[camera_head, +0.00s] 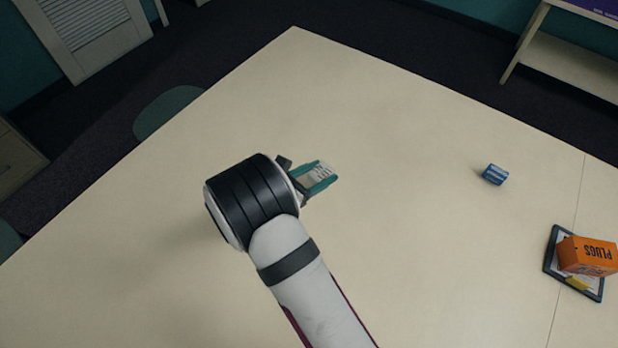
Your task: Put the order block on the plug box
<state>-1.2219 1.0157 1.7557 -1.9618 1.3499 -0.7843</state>
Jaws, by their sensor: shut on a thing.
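My gripper (320,178), with teal fingers, is left of the table's middle. It is shut on a small pale block (320,171) with dark lettering too small to read for certain; it may be the order block. The fingers cover its sides, and I cannot tell its height above the table. The orange plug box (587,256), marked PLUGS, sits on a dark-rimmed flat tray or board (552,252) at the right edge, far to the right of my gripper. Nothing is visible on top of the box.
A small blue block (495,174) with pale markings lies on the table (420,250), between my gripper and the box, toward the back. A yellow item (578,283) lies by the box on the board. The tabletop between is otherwise clear. A chair (167,110) stands beyond the left edge.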

